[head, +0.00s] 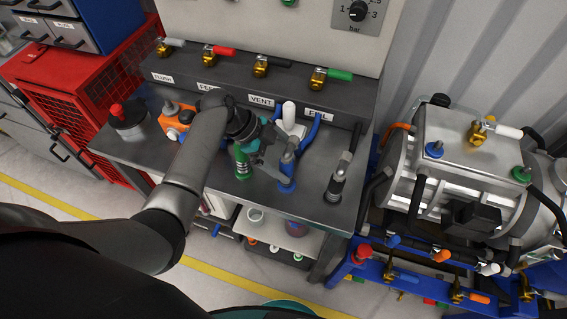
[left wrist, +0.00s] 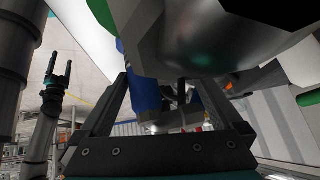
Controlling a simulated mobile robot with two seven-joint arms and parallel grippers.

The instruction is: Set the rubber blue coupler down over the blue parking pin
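The blue coupler (head: 288,163) stands roughly upright over the blue-based parking pin (head: 286,185) on the grey bench; the pin itself is hidden. A blue hose (head: 312,132) runs from the bench panel near it. My left gripper (head: 270,152) is just left of the coupler, very close to it. In the left wrist view its fingers (left wrist: 168,90) stand apart, with blue parts (left wrist: 145,92) showing between them and background visible in the gap. Contact cannot be told. My right gripper (left wrist: 58,75) shows small at the left of that view, its prongs apart and empty.
A green coupler (head: 242,163) stands left, partly behind my gripper, and a dark grey one (head: 335,188) right. The valve panel (head: 262,98) rises behind. The drive unit (head: 465,165) stands right of the bench.

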